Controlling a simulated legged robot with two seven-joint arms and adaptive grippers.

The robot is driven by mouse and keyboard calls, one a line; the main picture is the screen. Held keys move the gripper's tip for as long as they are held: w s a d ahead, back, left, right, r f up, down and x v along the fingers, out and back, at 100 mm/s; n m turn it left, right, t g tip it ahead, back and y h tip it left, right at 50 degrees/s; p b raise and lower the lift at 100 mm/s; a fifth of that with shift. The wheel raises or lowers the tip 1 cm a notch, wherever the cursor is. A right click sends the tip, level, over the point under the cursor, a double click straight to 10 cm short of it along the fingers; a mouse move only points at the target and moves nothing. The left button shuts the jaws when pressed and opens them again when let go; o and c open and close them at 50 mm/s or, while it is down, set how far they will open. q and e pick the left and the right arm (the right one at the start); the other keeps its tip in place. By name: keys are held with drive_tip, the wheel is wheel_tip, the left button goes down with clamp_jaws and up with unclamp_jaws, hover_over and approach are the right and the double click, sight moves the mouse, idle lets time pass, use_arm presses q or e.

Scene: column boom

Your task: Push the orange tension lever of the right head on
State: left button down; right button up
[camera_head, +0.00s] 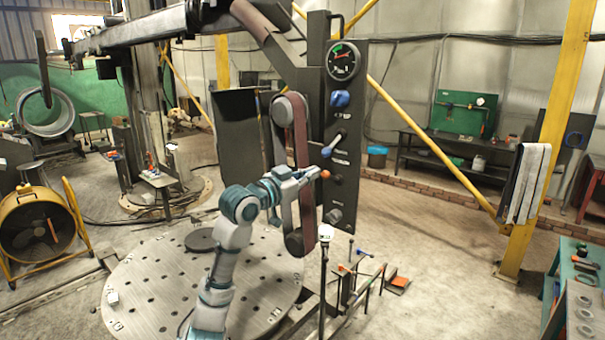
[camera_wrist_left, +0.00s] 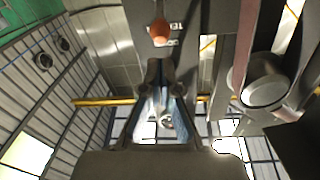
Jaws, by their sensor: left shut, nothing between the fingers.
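The orange tension lever knob (camera_head: 326,174) is on the dark control panel (camera_head: 345,120) of the belt head. In the left wrist view the orange knob (camera_wrist_left: 159,31) shows just beyond my fingertips, with part of the panel around it. My left gripper (camera_head: 314,174) is shut and empty, its tips close beside the knob from the left. I cannot tell whether they touch it. In the left wrist view the shut fingers (camera_wrist_left: 159,68) point up toward the knob. The lever's shaft is hidden. My right gripper is not in view.
The brown abrasive belt (camera_head: 299,125) runs just left of the panel, close to my left gripper. A round perforated plate (camera_head: 165,285) lies on the floor below.

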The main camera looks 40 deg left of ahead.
sight(324, 177)
use_arm(q)
drive_tip(key=shift+w+d+r+p, duration=0.15)
drive_tip(key=shift+w+p, duration=0.1)
drive_tip(key=shift+w, duration=0.6)
drive_tip(key=shift+w+d+f+p, duration=0.1)
drive_tip(key=shift+w+d+p, duration=0.1)
drive_tip(key=shift+w, duration=0.65)
drive_tip(key=shift+w+d+r+p, duration=0.1)
drive_tip(key=shift+w+p, duration=0.15)
drive_tip(key=shift+w, duration=0.6)
